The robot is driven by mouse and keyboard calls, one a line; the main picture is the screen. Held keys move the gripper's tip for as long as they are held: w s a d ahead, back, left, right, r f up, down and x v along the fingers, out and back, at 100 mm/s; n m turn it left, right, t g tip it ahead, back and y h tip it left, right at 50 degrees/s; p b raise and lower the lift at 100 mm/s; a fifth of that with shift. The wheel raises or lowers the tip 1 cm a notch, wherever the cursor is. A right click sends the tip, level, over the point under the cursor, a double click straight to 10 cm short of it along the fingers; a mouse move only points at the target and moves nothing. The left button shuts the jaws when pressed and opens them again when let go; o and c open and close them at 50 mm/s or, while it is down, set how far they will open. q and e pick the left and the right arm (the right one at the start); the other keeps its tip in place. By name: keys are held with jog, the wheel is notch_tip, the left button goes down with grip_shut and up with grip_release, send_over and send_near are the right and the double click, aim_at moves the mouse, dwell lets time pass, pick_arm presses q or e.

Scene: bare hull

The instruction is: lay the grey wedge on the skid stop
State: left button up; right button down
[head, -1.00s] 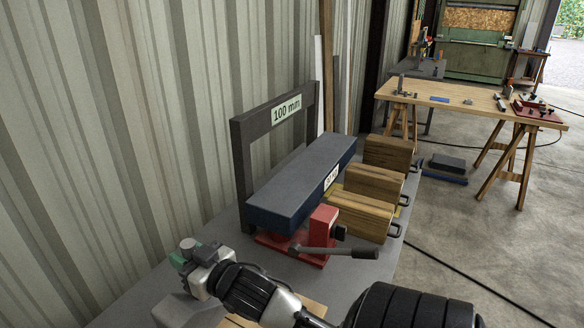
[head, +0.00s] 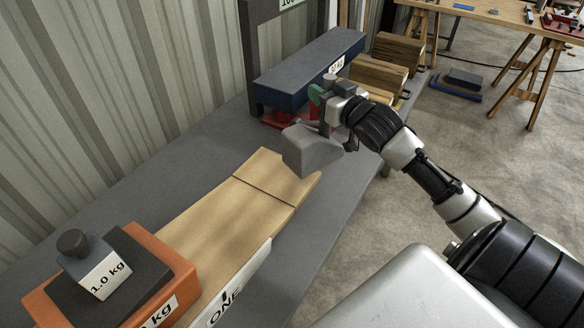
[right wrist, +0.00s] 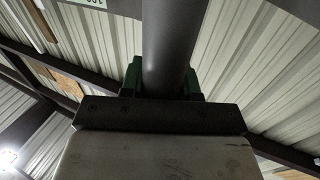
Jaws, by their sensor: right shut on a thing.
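The grey wedge (head: 312,150) hangs from my right gripper (head: 326,96), a little above the far end of a pale wooden skid in the head view. My right gripper is shut on its upright post; in the right wrist view, the grey post (right wrist: 167,50) stands between green finger pads. The skid's end section (head: 268,172), beyond a dark cross line, looks like the skid stop. The wedge overlaps its far corner in the picture; I see no clear contact. My left gripper is not in view.
An orange block (head: 178,262) with a dark pad and a 1.0 kg weight (head: 95,265) stands at the near left. A blue beam (head: 310,68), red vice parts (head: 283,119) and wooden blocks (head: 398,50) stand behind the wedge. Grey bench top (head: 150,175) is clear left of the skid.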

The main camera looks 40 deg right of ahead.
aim_at(309, 142)
jog(key=w+a+f, duration=0.4)
jog(key=w+f, duration=0.6)
jog(key=shift+w+a+f+p, duration=0.2)
jog(key=shift+a+f+p, duration=0.15)
jog(key=shift+a+p, duration=0.1)
jog(key=shift+f, duration=0.1)
jog(key=c, duration=1.2)
grip_release()
jog(key=shift+f, duration=0.2)
jog(key=o, duration=0.4)
jog(key=shift+r, duration=0.15)
jog(key=s, duration=1.2)
jog(key=shift+s+b, duration=0.1)
jog(key=shift+b, duration=0.25)
